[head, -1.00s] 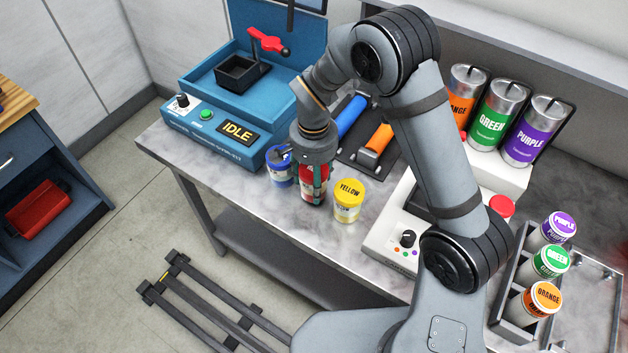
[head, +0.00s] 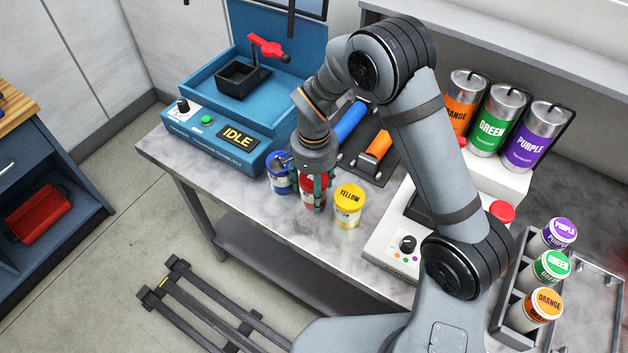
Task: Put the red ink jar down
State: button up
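The red ink jar (head: 312,192) is upright at the front of the marble-topped bench, between a blue jar (head: 279,173) on its left and a yellow jar (head: 348,206) on its right. My gripper (head: 315,190) points down over the red jar, with its greenish fingers along the jar's sides. It looks shut on the jar. The jar's lid is hidden by the gripper. The jar's base looks at or very near the bench top; I cannot tell if it touches.
A blue machine marked IDLE (head: 238,137) stands at the left. Blue (head: 350,121) and orange (head: 379,145) rollers lie behind the jars. A white device (head: 385,240) is to the right, with a rack (head: 500,290) of lidded jars beyond. Bare bench (head: 225,185) lies left of the jars.

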jog(key=shift+r, duration=0.45)
jog(key=shift+o, duration=0.2)
notch_tip(320, 180, up, 11)
jog(key=shift+r+b, duration=0.15)
jog(key=shift+b, duration=0.75)
jog(key=shift+a, duration=0.1)
